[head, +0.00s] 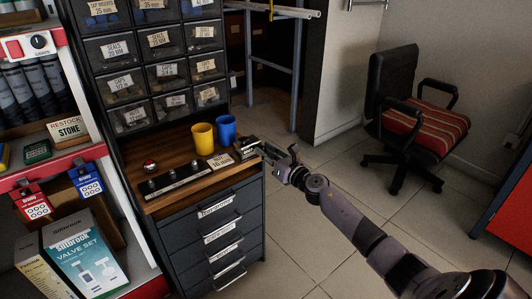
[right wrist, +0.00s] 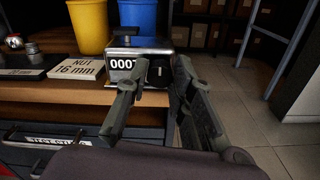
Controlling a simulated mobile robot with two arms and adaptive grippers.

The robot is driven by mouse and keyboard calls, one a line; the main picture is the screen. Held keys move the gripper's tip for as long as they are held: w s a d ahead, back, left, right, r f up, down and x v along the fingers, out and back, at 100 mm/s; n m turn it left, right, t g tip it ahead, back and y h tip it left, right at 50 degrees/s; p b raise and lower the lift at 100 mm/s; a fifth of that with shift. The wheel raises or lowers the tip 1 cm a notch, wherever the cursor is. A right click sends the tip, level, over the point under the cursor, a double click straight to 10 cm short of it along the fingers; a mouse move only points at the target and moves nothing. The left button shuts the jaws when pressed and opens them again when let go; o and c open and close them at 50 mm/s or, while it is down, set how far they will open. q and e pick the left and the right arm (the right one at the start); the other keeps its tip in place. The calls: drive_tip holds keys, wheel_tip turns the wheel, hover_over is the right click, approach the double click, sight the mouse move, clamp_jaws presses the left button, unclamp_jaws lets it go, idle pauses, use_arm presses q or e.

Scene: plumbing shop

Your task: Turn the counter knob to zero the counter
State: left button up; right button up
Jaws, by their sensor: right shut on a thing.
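The counter (head: 246,147) is a small dark metal box at the right end of the wooden worktop. In the right wrist view the counter (right wrist: 122,51) shows white digits on black: zeros, then a last digit that I cannot read surely. The counter knob (right wrist: 159,72) is dark, on the counter's right part, between the fingers of my right gripper (right wrist: 157,80). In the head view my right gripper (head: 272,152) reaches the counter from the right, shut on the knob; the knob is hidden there. My left gripper is not in view.
A yellow cup (head: 203,138) and a blue cup (head: 225,130) stand close behind the counter. A "NUT 16 mm" sign (right wrist: 76,69) lies to its left. A dark strip with several metal pieces (head: 174,181) lies on the worktop. Open floor and a chair (head: 420,110) are to the right.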

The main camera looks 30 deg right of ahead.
clamp_jaws()
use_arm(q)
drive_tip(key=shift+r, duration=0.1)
use_arm(e)
drive_tip(key=shift+m, duration=0.3)
drive_tip(key=m+p, duration=0.1)
drive_tip(key=m, duration=0.1)
drive_tip(key=shift+m, duration=0.8)
drive_tip(key=m+p, duration=0.2)
drive_tip(key=m, duration=0.4)
drive_tip(key=shift+d+p, duration=0.1)
drive_tip(key=shift+p, duration=0.3)
drive_tip(key=m+p, duration=0.3)
drive_tip(key=m, duration=0.4)
use_arm(q)
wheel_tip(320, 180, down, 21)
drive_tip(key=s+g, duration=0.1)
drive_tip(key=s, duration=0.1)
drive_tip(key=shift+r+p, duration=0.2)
drive_tip(key=shift+p, duration=0.1)
use_arm(e)
drive_tip(key=shift+f+m, duration=0.15)
drive_tip(key=shift+m, duration=0.75)
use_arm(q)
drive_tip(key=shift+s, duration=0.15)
